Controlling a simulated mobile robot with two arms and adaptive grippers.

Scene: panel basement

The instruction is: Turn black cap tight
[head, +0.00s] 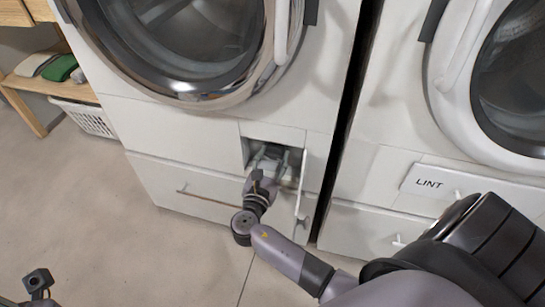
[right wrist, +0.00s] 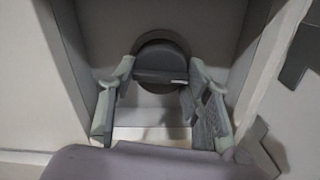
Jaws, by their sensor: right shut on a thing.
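The black cap (right wrist: 160,54) sits at the back of a small recess low on the left machine. It is a round dark disc with a raised grip bar across it, roughly level, with a small white mark at the bar's right end. My right gripper (right wrist: 162,76) reaches into the recess with one finger at each end of the bar, shut on it. In the head view the right gripper (head: 271,162) is in the recess and largely hides the cap. Part of my left gripper (head: 38,284) shows at the bottom left, away from the machines; its jaw state is unclear.
A narrow hatch door (head: 302,183) stands open just right of the recess, close to my right wrist. The recess walls are tight around the fingers. A second machine (head: 385,160) with a LINT drawer (head: 470,190) stands right. A white basket (head: 84,118) is far left; the left floor is clear.

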